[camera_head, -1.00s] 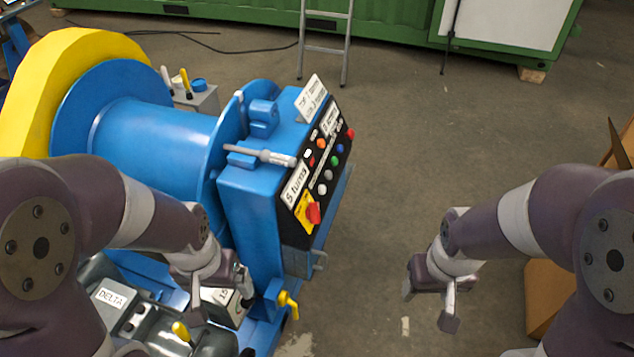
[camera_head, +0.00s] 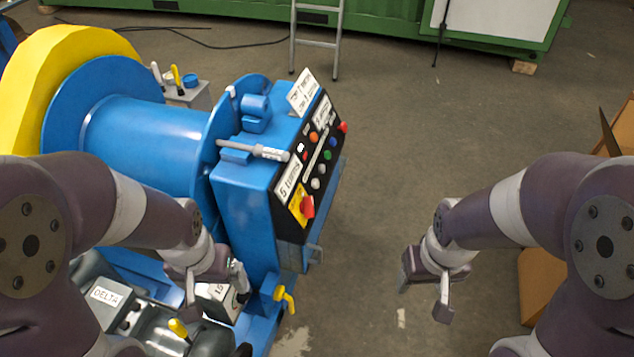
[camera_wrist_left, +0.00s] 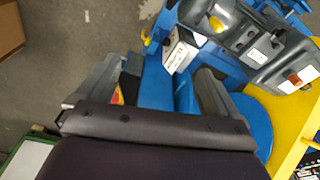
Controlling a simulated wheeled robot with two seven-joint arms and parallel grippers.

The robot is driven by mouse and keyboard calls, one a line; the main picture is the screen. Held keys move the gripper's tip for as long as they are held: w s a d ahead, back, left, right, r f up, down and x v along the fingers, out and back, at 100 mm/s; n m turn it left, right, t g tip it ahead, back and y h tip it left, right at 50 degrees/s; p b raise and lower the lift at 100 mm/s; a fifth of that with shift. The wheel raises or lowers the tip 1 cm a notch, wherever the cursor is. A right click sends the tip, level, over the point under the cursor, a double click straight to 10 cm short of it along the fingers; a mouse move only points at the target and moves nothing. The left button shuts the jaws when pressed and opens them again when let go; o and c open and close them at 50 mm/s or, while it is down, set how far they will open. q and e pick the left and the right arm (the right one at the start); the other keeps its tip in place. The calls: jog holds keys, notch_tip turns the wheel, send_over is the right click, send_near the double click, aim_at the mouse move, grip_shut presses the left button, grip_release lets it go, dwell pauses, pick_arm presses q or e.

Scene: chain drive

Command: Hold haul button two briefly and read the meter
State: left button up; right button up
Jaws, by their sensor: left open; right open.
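The black control panel (camera_head: 291,218) is on the blue housing of a winch. It carries several small round buttons, among them a blue one (camera_head: 332,142), a green one (camera_head: 327,155) and a white one (camera_head: 316,183), plus a larger red knob (camera_head: 308,207). The button labels are too small to read, so I cannot tell which is haul button two. I cannot make out a meter for certain. My left gripper (camera_head: 215,292) is open, low and left of the panel, apart from the buttons; its fingers also show in the left wrist view (camera_wrist_left: 168,72). My right gripper (camera_head: 424,298) is open over bare floor.
A small box with a white label (camera_wrist_left: 180,50) lies just past my left fingers. A grey DELTA unit (camera_head: 106,294) and a yellow valve handle (camera_head: 284,297) are nearby. The blue drum (camera_head: 150,135) stands behind. Floor right of the panel is clear; a cardboard box (camera_head: 536,285) stands beyond.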

pick_arm(q)
grip_shut()
dwell(1.7)
